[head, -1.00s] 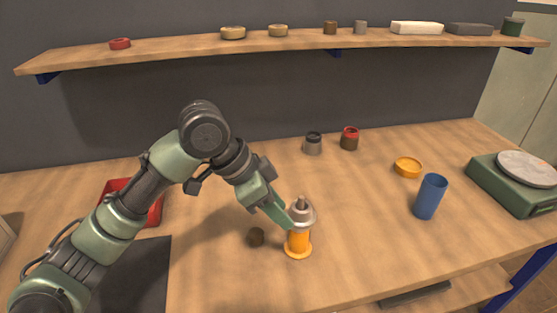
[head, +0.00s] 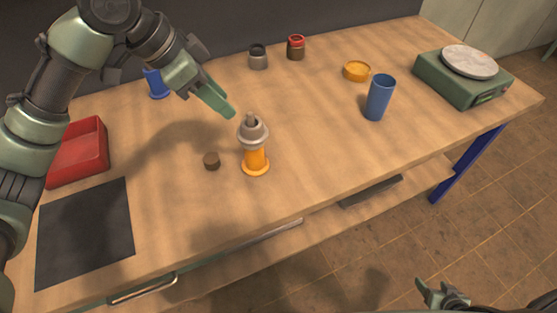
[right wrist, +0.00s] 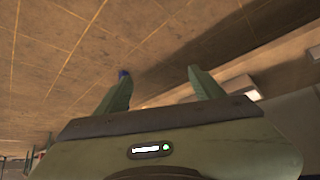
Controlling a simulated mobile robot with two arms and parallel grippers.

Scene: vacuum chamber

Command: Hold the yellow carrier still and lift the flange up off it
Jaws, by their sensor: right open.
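The yellow carrier (head: 256,163) stands upright on the wooden bench in the head view. The grey metal flange (head: 253,134) sits on top of it, with a small knob in its middle. My left gripper (head: 229,111) is above and to the left of the flange, with a small gap between its green tips and the flange in the picture. Its fingers overlap, so their opening is hidden. My right gripper (head: 440,291) is low at the right, off the bench front and over the floor. In the right wrist view its two fingers (right wrist: 163,82) are apart with nothing between them.
A blue cup (head: 379,98), yellow dish (head: 356,71) and green scale (head: 462,83) are to the right. A red tray (head: 80,152) and dark mat (head: 84,232) lie left. Bench is clear in front of the carrier.

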